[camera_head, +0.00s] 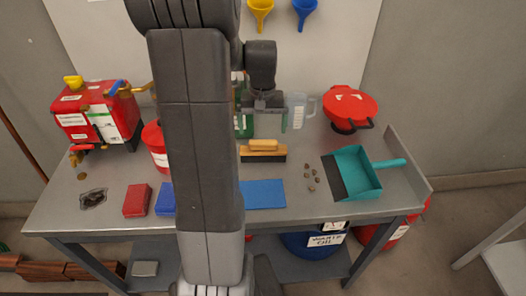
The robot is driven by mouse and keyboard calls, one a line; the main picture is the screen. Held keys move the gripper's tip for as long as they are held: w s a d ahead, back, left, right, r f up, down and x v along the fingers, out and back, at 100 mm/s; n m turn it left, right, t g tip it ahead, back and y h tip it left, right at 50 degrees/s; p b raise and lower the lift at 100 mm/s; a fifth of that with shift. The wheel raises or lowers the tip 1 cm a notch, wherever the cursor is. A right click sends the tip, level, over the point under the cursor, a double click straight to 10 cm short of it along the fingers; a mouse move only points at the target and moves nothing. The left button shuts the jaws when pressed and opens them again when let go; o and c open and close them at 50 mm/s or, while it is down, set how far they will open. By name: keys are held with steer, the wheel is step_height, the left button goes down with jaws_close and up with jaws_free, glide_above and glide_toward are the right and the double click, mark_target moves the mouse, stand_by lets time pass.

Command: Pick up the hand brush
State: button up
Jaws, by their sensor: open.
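The hand brush (264,152) lies on the grey table behind the blue mat, with a tan wooden back and dark bristles along its front edge. My gripper (268,126) hangs above and behind the brush, its two fingers apart with nothing between them. It looks clear of the brush, though the exact height is hard to tell. My arm hides the table just left of the brush.
A red round container (350,107), a clear jug (299,108) and a red machine (97,113) stand at the back. A blue mat (264,194) lies in front.

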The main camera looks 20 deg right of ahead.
mark_target(263, 141)
steer(key=shift+d+f, duration=0.15)
steer(key=shift+f, duration=2.8)
steer(key=c, duration=1.1)
steer(key=shift+r, duration=0.15)
